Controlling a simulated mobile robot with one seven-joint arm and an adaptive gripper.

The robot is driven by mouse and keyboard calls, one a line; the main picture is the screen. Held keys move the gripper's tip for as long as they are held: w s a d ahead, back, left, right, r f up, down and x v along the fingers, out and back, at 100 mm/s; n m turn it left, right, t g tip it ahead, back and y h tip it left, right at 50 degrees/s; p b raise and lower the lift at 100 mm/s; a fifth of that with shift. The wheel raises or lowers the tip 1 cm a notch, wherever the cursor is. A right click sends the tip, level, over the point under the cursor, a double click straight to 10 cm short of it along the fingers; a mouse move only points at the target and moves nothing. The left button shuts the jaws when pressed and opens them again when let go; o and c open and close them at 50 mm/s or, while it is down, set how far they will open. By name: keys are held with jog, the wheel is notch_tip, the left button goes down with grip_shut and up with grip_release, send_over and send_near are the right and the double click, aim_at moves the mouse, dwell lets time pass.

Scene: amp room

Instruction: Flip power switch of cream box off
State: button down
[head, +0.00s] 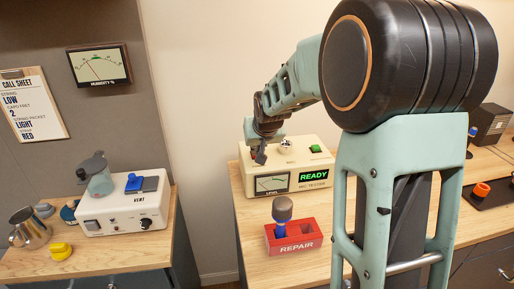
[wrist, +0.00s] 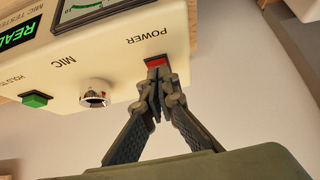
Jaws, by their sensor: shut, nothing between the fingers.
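The cream box (head: 308,158), labelled MIC TESTER, stands on the wooden bench with a lit green READY display (head: 313,176) and a needle meter. Its red power switch (wrist: 156,61), marked POWER, shows in the wrist view near the box's edge. My gripper (wrist: 158,75) is shut and empty, with its fingertips right at the switch and partly covering it; I cannot tell if they touch. In the head view my gripper (head: 261,156) is over the left part of the box's top, largely hiding the switch.
On the box top, a round silver MIC socket (wrist: 95,93) and a green button (wrist: 36,99) sit beside the switch. A red REPAIR tray (head: 296,243) holding a microphone stands in front. A white KENT device (head: 122,212) is on the left bench.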

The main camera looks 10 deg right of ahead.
jog(key=shift+s+f+b, duration=0.1)
jog(key=shift+f+b, duration=0.45)
jog(key=shift+b, duration=0.15)
jog(key=shift+r, duration=0.25)
jog(key=shift+r+p, duration=0.6)
jog(key=shift+r, duration=0.1)
jog(key=shift+r+p, duration=0.35)
jog(key=shift+r, duration=0.2)
notch_tip(320, 180, up, 3)
jog(key=shift+s+r+p, duration=0.1)
jog(key=shift+s+p, duration=0.05)
jog(key=shift+p, duration=0.85)
jog(key=s+r+b, duration=0.1)
jog(key=s+r, duration=0.5)
jog(key=s, duration=0.2)
jog(key=shift+s+f, duration=0.1)
